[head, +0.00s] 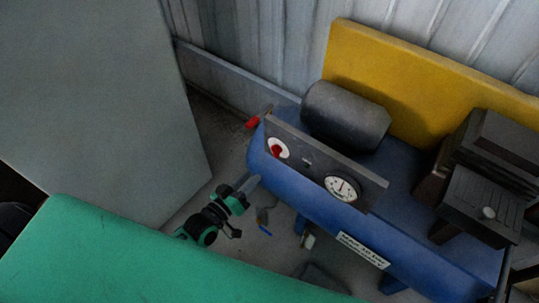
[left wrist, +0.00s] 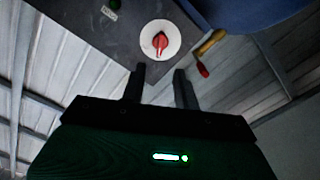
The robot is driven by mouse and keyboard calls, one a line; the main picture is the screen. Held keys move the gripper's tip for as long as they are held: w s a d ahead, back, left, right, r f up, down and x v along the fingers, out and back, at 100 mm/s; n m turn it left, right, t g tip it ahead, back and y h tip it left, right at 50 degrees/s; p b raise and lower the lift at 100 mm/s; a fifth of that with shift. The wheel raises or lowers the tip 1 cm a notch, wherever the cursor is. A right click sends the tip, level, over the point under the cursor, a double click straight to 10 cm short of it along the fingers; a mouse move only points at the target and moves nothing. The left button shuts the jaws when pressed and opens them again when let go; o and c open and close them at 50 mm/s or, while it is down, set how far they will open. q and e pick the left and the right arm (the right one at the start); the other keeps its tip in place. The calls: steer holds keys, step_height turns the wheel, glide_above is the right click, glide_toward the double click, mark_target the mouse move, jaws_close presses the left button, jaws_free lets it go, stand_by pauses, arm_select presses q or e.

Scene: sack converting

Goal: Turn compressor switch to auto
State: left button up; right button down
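The compressor (head: 330,205) is a blue tank with a dark panel on its front. Its switch (head: 277,149) is a red knob on a white round dial at the panel's left end. The switch also shows in the left wrist view (left wrist: 160,41), beyond the fingertips. My left gripper (head: 251,185) is below and left of the switch, apart from it. In the left wrist view the two dark fingers (left wrist: 160,72) stand apart with nothing between them. Markings on the dial are too small to read. My right gripper is not in view.
A pressure gauge (head: 342,188) sits on the panel's right part. A red-handled valve (head: 255,121) sticks out at the tank's left end, and also shows right of the fingers (left wrist: 204,68). A grey panel (head: 100,100) stands at left. A green surface (head: 110,260) fills the front.

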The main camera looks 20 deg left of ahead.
mark_target(276, 151)
arm_select(q)
steer(key=x, duration=1)
steer(key=shift+w, duration=0.3)
steer(key=shift+d+f, duration=0.1)
steer(key=shift+f, duration=0.05)
jaws_close()
